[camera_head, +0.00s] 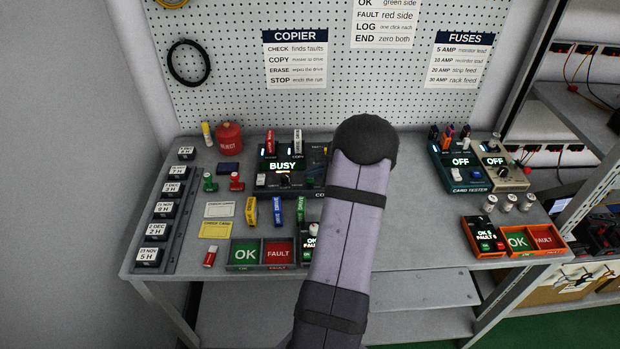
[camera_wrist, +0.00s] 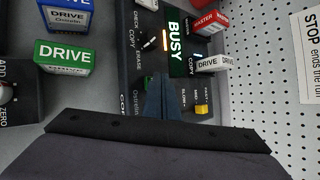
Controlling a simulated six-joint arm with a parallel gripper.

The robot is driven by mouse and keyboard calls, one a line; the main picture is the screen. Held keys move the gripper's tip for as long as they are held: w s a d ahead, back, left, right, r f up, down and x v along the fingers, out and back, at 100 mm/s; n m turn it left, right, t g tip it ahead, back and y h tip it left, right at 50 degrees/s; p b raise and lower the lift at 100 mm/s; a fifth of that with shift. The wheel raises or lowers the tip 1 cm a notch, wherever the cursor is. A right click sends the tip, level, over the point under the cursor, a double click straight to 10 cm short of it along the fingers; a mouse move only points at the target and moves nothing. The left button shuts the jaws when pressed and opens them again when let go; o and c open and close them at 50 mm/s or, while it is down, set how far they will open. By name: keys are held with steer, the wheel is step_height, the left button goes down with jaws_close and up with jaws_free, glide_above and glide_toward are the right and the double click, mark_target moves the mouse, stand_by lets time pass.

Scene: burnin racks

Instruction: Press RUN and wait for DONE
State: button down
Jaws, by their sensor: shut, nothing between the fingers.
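The copier (camera_head: 262,184) is a dark box on the bench, left of my arm in the head view. Its display (camera_head: 283,166) is lit green and reads BUSY; it also shows sideways in the wrist view (camera_wrist: 175,36). A red MASTER drive (camera_wrist: 208,22) and a white DRIVE (camera_wrist: 208,64) stand in its top. Its mode dial (camera_wrist: 150,40) is marked CHECK, COPY, ERASE. My gripper (camera_wrist: 157,82) is shut and empty, over the copier panel by the dial. I cannot tell whether it touches. No RUN button is readable; the fingers hide part of the panel. In the head view my arm hides the gripper.
Loose drives, yellow (camera_head: 251,211), blue (camera_head: 278,211) and green (camera_head: 300,211), stand in front of the copier. OK (camera_head: 245,253) and FAULT (camera_head: 279,252) bins are at the bench front. A red REJECT pot (camera_head: 229,137) stands behind left. The card tester (camera_head: 470,185) is at right.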

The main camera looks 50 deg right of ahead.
mark_target(313, 180)
stand_by(0.3)
steer(key=shift+r+p, duration=0.55)
steer(key=shift+r, duration=0.3)
step_height(313, 180, up, 5)
steer(key=p, duration=0.3)
stand_by(0.9)
